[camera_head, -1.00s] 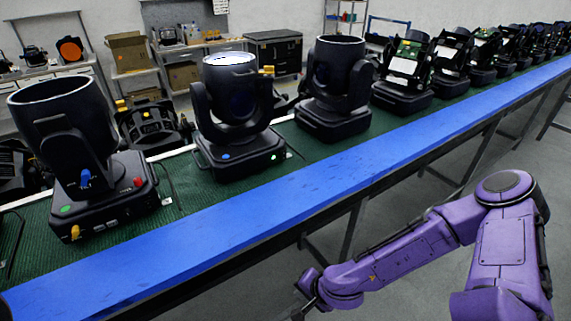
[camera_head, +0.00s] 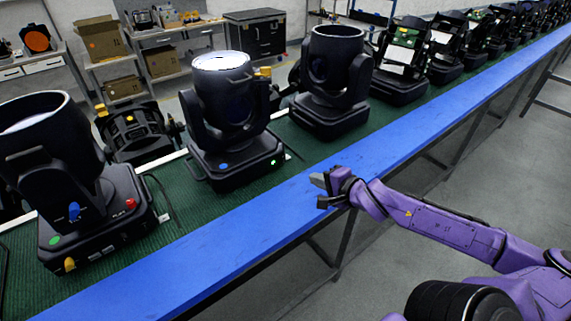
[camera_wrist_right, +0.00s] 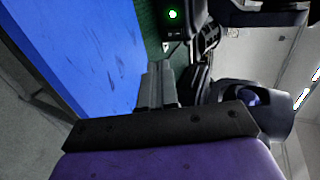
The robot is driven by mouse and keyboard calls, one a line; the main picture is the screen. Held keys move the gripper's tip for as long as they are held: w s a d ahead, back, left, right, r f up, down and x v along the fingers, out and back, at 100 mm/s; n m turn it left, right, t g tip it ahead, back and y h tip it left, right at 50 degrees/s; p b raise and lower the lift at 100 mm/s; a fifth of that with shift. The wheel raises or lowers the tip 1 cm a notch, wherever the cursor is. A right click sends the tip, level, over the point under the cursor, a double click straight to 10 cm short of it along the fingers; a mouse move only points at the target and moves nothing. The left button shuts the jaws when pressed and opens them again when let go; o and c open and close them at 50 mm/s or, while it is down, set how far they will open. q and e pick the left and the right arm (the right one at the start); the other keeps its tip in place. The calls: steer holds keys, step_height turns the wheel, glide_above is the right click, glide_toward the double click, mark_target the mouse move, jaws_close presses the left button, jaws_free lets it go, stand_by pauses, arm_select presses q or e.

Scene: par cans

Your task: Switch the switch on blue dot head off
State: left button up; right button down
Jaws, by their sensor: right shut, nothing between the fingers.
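The blue dot head is a black moving-head lamp (camera_head: 235,160) in the middle of the bench, with a blue dot (camera_head: 223,166) on its base and a lit white lens on top. A small green light (camera_head: 273,162) glows on the right side of its base; in the right wrist view the green light (camera_wrist_right: 173,14) shows at the top. My right gripper (camera_head: 318,190) is shut and empty, over the blue bench edge, right of and apart from the head. Its closed fingers (camera_wrist_right: 157,85) show in the right wrist view. My left gripper is not in view.
A green dot head (camera_head: 75,185) with blue, red and yellow knobs stands at the left. Another black head (camera_head: 330,85) stands to the right, with a row of opened heads beyond. The blue bench edge (camera_head: 240,245) in front is clear.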

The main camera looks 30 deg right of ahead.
steer(key=shift+s+r, duration=0.1)
steer(key=shift+s, duration=0.2)
steer(key=b, duration=0.2)
glide_toward(281, 164)
steer(key=w+f+b, duration=0.1)
steer(key=w+b, duration=0.1)
steer(key=b, duration=0.1)
steer(key=w+f+b, duration=0.2)
steer(key=b, duration=0.1)
steer(key=shift+w+d+f+b, duration=0.15)
steer(key=shift+b, duration=0.25)
steer(key=shift+w, duration=0.75)
